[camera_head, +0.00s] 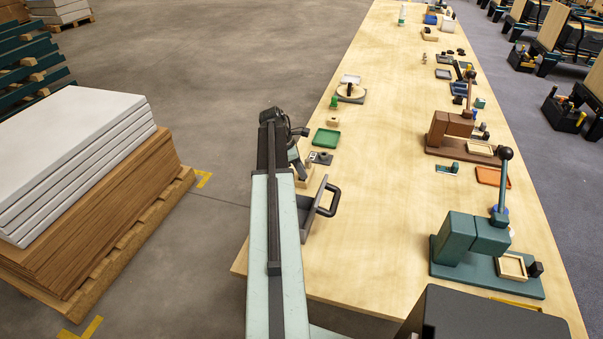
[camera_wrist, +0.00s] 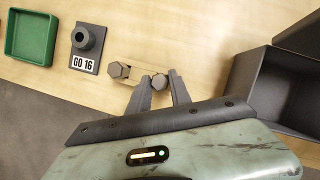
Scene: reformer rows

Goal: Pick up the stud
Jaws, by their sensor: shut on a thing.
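In the wrist view my gripper (camera_wrist: 160,78) has its two grey fingers closed on either side of a stud (camera_wrist: 159,83) with a grey hexagonal head. A second similar stud (camera_wrist: 118,70) stands to the left, apart from my fingers. Both studs show at a pale wooden block (camera_wrist: 138,75); whether the held stud is still seated in it I cannot tell. In the head view part of the wooden block (camera_head: 304,178) shows beside my arm, which hides most of my gripper and the held stud.
Left of the block are a grey gauge plate marked GO 16 (camera_wrist: 84,53) and a green tray (camera_wrist: 31,35). A dark bin (camera_wrist: 268,90) with a handle is close on the right. Presses (camera_head: 470,245) stand along the bench's right side; its middle is clear.

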